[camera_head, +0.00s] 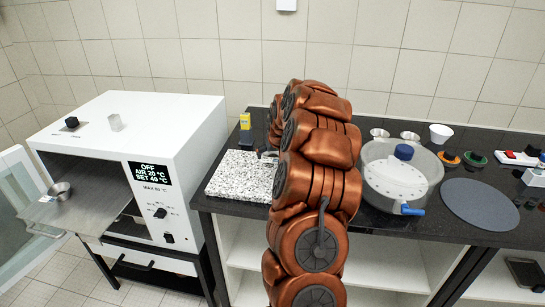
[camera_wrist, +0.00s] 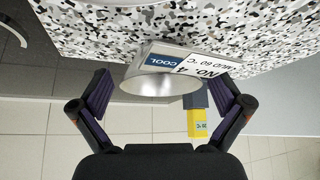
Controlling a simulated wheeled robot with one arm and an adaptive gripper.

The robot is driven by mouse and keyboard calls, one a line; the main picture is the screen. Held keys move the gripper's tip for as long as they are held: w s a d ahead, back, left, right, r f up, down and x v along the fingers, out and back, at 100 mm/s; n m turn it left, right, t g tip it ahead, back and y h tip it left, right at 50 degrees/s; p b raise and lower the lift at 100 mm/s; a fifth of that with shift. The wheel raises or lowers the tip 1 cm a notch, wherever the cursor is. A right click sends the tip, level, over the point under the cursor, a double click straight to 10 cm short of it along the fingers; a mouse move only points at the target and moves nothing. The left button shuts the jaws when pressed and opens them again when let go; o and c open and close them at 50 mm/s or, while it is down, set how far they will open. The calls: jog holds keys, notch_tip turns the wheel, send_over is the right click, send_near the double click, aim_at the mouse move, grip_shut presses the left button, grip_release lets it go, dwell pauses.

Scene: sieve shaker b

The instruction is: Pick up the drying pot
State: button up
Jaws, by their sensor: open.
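A metal drying pot (camera_wrist: 150,86) with a white and blue label reading "NO. 4" and "COOL" is on the speckled granite slab (camera_wrist: 70,30) in the wrist view. My gripper (camera_wrist: 163,90) is open, with one finger on each side of the pot; I cannot tell whether either finger touches it. In the head view my arm hides this pot and most of the gripper, over the right part of the slab (camera_head: 238,178). Another small metal pot (camera_head: 60,190) with a label sits on the oven's front shelf at the left.
The white oven (camera_head: 150,125) stands left of the dark counter (camera_head: 375,222). A yellow-topped device (camera_head: 245,121) stands behind the slab, also seen in the wrist view (camera_wrist: 197,123). Right of my arm are a lidded sieve shaker (camera_head: 395,180), small metal bowls (camera_head: 410,135) and a grey round mat (camera_head: 480,204).

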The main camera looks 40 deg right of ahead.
jog(key=shift+c, duration=0.3)
jog(key=c, duration=0.9)
jog(key=shift+c, duration=0.2)
